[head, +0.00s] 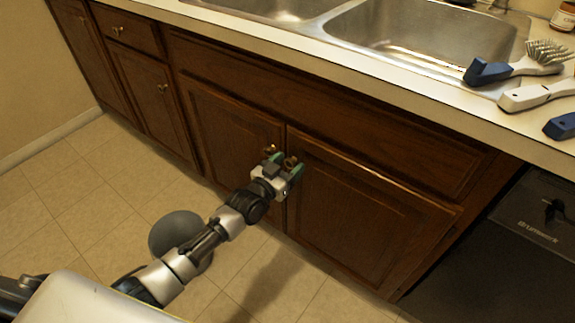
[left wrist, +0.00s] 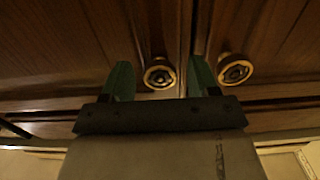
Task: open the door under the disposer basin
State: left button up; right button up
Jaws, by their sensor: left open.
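Two wooden doors stand closed under the sink, the left door (head: 225,125) and the right door (head: 365,215). Each has a round brass knob at its upper inner corner. My left gripper (head: 286,165) is open at the right door's knob (head: 291,162), with its green fingers on either side of it. The left wrist view looks upside down; there this knob (left wrist: 160,74) sits between the fingertips, with no clear grip on it. The left door's knob (head: 271,149) is just outside one finger. The sink has two basins, including the right basin (head: 425,45); no disposer shows.
A pale countertop (head: 400,85) overhangs the doors. Brushes (head: 520,65) lie on it at the right. A dark appliance (head: 510,250) stands right of the cabinet. A drawer (head: 125,32) and another door are at the left. The tiled floor before the doors is mostly clear.

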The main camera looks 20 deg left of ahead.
pick_arm(q)
grip_shut()
jog(key=shift+s, duration=0.15)
